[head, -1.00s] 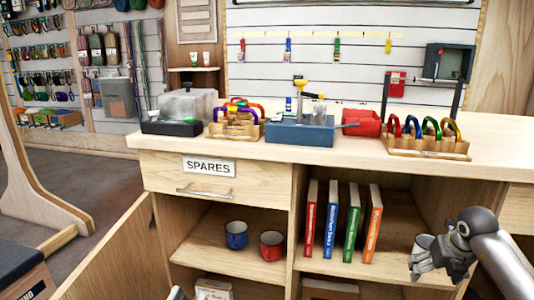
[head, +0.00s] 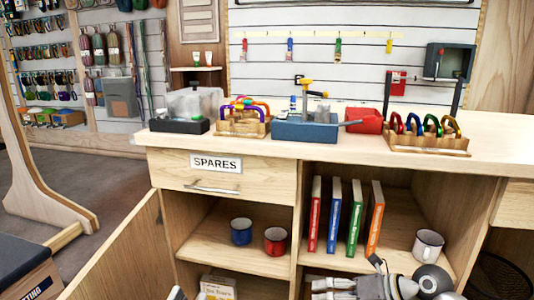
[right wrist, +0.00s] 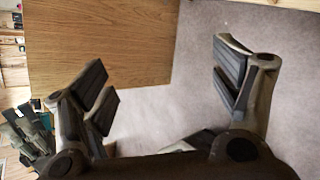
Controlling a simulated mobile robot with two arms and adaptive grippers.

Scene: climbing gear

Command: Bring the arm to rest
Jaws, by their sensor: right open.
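My right gripper (head: 325,287) is low in the head view, in front of the shelf under the counter, with its arm coming in from the lower right. In the right wrist view its two fingers (right wrist: 165,80) are spread wide with nothing between them. Past them are a wooden panel and grey floor. A small pale tip (head: 178,293) at the bottom edge of the head view may be my left gripper; too little shows to tell its state.
Below are a SPARES drawer (head: 190,185), blue (head: 241,232), red (head: 275,241) and white (head: 428,245) mugs, and several books (head: 353,217). A wire basket (head: 500,278) stands lower right.

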